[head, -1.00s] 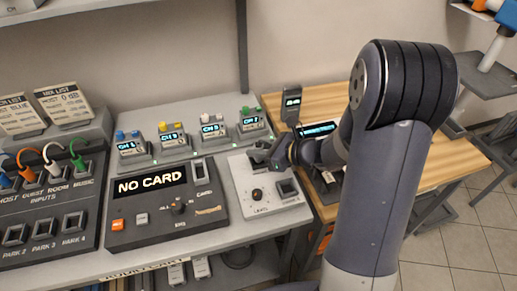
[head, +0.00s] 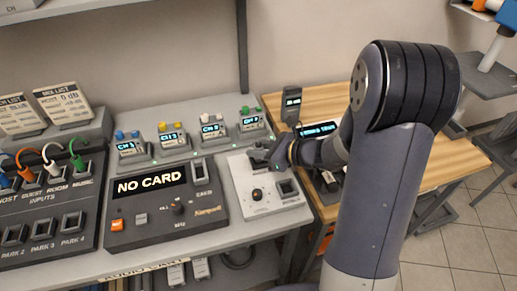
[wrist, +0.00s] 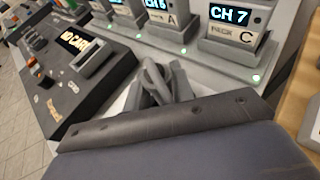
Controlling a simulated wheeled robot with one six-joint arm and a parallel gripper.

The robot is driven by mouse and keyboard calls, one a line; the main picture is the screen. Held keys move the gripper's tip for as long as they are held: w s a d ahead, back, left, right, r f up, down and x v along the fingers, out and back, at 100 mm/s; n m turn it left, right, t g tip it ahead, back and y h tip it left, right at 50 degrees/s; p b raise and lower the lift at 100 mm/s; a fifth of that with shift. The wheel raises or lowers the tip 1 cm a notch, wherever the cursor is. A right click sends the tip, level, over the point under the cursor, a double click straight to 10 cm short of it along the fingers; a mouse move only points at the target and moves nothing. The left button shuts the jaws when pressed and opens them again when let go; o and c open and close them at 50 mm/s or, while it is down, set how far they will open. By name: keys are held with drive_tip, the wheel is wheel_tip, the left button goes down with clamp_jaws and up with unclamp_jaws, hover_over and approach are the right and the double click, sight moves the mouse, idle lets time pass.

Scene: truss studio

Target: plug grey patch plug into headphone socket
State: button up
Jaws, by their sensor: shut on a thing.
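My gripper (head: 271,157) is over the back of a light grey panel (head: 244,187) on the bench. It is shut, and the grey patch plug in it is mostly hidden; in the wrist view grey pieces (wrist: 160,90) show at the jaws, and I cannot clearly tell plug from fingers. The panel's small lettering is unreadable.
A dark console (head: 158,208) reading NO CARD stands left of the panel. Several small display units (head: 212,130) line the back. A patch bay (head: 45,208) with coloured plugs is at far left. A wooden table (head: 345,100) with a dark device is at right.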

drive_tip(key=shift+f+b, duration=0.65)
drive_tip(key=o, duration=0.7)
drive_tip(key=shift+r, duration=0.1)
drive_tip(key=shift+p+v, duration=2.15)
drive_tip(key=shift+v, duration=3.35)
